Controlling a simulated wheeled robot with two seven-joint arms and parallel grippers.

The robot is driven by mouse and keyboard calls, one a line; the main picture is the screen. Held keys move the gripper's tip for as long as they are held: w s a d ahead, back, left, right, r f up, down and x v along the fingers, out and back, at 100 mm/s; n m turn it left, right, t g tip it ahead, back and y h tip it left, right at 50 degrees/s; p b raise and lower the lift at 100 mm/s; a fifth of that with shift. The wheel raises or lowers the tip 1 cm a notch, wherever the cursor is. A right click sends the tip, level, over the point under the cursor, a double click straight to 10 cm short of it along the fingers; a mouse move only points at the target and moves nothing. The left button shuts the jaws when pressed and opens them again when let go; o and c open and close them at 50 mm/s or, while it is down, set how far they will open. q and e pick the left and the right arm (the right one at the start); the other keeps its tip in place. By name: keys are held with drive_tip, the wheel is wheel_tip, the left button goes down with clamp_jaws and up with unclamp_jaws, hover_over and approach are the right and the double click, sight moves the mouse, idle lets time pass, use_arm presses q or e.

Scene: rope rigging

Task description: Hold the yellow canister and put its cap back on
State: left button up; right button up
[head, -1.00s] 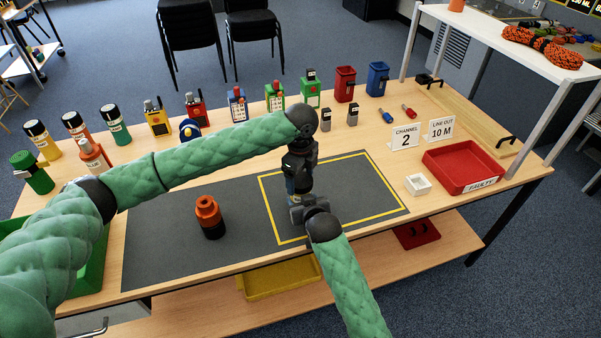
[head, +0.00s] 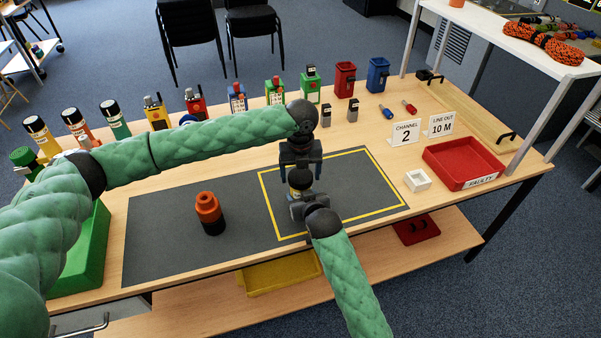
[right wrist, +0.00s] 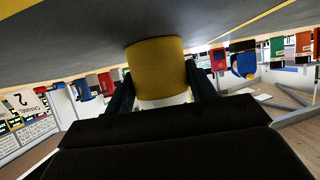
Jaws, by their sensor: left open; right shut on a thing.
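The yellow canister (right wrist: 155,68) stands upright at the yellow-outlined area of the dark mat, its yellow side filling the middle of the right wrist view. My right gripper (head: 304,205) is shut around it from the front. A dark cap (head: 300,179) shows at the canister's top in the head view, apparently on it; whether it is fully seated cannot be told. My left gripper (head: 301,167) is open just above the cap, its fingers spread to either side. Most of the canister is hidden by my grippers in the head view.
An orange and black cylinder (head: 209,213) stands on the mat (head: 160,235) to the left. Several capped canisters, radios and bins line the back. A white box (head: 417,181) and red tray (head: 462,162) are at right, a green bin (head: 88,250) at left.

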use_arm(q)
drive_tip(key=shift+m, duration=0.7)
drive_tip(key=n, duration=1.2)
drive_tip(key=shift+n, duration=0.3)
drive_tip(key=shift+c, duration=0.4)
drive_tip(key=c, duration=0.7)
drive_tip(key=m, duration=1.2)
drive_tip(key=shift+m, duration=0.3)
drive_tip(key=o, duration=0.8)
